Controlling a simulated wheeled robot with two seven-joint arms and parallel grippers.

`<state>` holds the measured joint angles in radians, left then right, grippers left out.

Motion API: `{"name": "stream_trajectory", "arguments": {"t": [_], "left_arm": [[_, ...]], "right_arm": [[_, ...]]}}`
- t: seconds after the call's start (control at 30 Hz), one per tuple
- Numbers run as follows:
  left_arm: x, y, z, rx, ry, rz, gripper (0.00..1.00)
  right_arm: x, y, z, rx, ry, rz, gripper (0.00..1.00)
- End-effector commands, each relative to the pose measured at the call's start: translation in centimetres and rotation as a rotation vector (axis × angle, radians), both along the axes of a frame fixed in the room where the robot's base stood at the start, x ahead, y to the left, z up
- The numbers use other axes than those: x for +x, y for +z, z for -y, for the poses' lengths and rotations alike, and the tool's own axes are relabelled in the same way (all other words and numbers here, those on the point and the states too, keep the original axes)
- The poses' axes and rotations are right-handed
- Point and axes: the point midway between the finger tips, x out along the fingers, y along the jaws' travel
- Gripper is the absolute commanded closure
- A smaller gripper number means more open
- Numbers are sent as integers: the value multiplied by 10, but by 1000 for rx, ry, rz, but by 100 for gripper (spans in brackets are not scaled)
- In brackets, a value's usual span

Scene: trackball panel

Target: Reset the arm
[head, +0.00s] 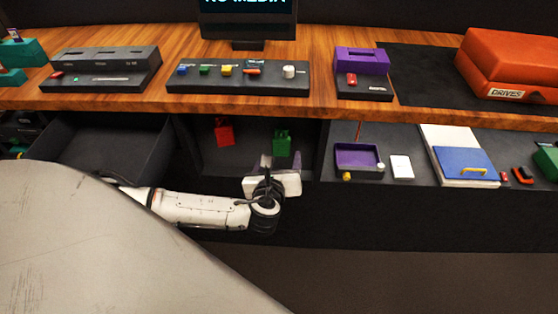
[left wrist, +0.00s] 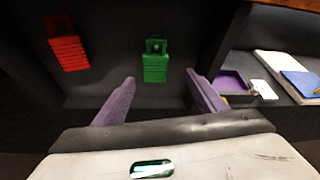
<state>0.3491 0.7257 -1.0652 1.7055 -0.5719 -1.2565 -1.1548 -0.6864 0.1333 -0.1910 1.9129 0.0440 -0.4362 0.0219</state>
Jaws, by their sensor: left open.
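My left gripper (head: 272,163) reaches in from the left, in front of the dark recess under the desk. In the left wrist view its two purple fingers (left wrist: 160,95) are spread apart with nothing between them. A green block-like item (head: 282,143) is in the recess just beyond the fingers; it also shows in the left wrist view (left wrist: 155,66), framed between them but not touched. A red item (head: 224,132) is in the recess to the left of it, and in the left wrist view (left wrist: 68,49) at upper left. My right gripper is not in view.
The wooden desk (head: 320,42) carries a button panel (head: 240,90), a purple device (head: 362,62) and an orange case (head: 510,62). An open dark drawer (head: 100,150) is at left. The lower shelf at right holds a purple tray (head: 357,157) and a blue-and-white folder (head: 464,164).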

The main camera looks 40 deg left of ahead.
Motion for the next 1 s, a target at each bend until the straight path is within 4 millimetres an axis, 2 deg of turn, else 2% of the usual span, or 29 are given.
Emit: {"name": "stream_trajectory", "arguments": {"t": [0.13,0.37,0.47,0.53,0.57,0.67,0.7,0.8,0.9,1.0], "left_arm": [[-13,6,7,1,0,0,35],[-17,7,8,1,0,0,35],[-21,-1,15,-45,4,-9,35],[-30,-16,30,-147,13,-26,35],[-36,-25,39,-213,23,-37,35],[-66,-63,82,-533,95,-85,35],[-83,-79,102,-698,151,-105,35],[-124,-106,148,-1128,351,-138,35],[-161,-119,175,-1517,609,-126,35],[-190,-124,181,-1829,884,-63,35]], "right_arm": [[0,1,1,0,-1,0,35],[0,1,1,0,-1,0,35],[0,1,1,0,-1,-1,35],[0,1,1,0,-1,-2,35],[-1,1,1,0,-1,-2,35],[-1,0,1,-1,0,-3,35],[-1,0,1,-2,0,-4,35],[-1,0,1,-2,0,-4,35],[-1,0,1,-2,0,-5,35],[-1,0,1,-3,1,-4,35]]}}
